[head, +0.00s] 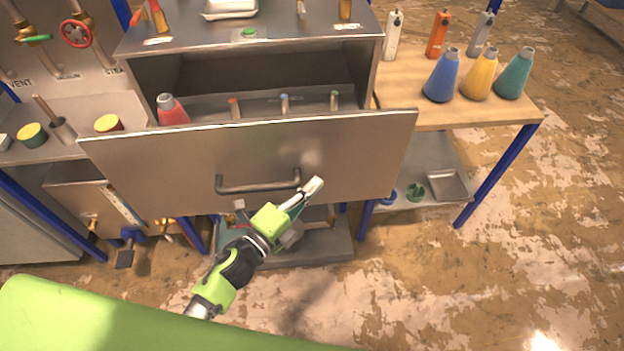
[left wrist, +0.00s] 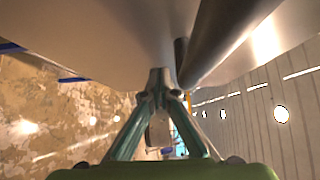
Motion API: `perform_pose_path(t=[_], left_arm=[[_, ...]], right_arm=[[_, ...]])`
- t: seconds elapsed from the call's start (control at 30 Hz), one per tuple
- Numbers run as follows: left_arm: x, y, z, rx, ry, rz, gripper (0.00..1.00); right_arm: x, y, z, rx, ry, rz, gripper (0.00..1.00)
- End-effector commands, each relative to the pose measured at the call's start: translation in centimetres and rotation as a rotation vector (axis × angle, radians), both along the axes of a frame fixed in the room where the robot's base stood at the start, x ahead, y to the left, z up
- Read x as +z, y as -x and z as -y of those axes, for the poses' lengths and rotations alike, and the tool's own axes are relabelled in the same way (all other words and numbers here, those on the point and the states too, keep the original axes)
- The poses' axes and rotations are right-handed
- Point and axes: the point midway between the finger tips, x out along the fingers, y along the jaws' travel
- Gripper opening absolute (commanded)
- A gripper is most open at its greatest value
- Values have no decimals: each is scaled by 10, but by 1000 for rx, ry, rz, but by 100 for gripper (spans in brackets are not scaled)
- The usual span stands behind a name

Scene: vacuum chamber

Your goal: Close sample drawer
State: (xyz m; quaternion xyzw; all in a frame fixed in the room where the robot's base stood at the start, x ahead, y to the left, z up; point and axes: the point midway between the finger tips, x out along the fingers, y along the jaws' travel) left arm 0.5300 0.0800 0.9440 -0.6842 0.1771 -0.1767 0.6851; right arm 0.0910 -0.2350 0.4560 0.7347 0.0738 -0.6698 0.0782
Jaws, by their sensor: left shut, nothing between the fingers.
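The sample drawer (head: 350,150) is pulled out of a metal cabinet, and its broad front faces me. A dark bar handle (head: 258,187) is fixed on the drawer front. My left gripper (head: 316,186) is shut and empty, with its tips at the drawer front just right of the handle. In the left wrist view the shut fingertips (left wrist: 158,78) are close to the drawer front (left wrist: 100,30), beside the handle (left wrist: 215,40). I cannot tell whether they touch. A red bottle (head: 172,110) and several small upright items stand inside the drawer. My right gripper is not in view.
A wooden-topped table (head: 415,95) to the right holds blue (head: 441,78), yellow (head: 480,76) and teal (head: 515,75) flasks. A bench with a red valve wheel (head: 76,33) behind it stands left. The floor at right is clear.

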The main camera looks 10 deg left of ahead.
Motion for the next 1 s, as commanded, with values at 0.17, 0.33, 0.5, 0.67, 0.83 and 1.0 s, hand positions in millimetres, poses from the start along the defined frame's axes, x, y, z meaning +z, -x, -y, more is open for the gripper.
perform_pose_path(t=[0.17, 0.33, 0.5, 0.67, 0.83, 1.0], left_arm=[[0, -8, -2, 1, 2, -1, 0], [0, -8, -3, 1, 2, -1, 0], [0, -8, -3, 0, 2, -1, 0], [0, -16, -5, 0, 1, 2, 0], [0, -39, -11, 0, -2, 5, 0], [-1, -78, -24, 3, -2, 6, 0]], right_arm=[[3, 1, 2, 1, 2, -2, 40], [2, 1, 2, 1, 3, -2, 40], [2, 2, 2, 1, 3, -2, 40], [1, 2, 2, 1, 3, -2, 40], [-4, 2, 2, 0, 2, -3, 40], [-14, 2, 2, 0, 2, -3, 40]])
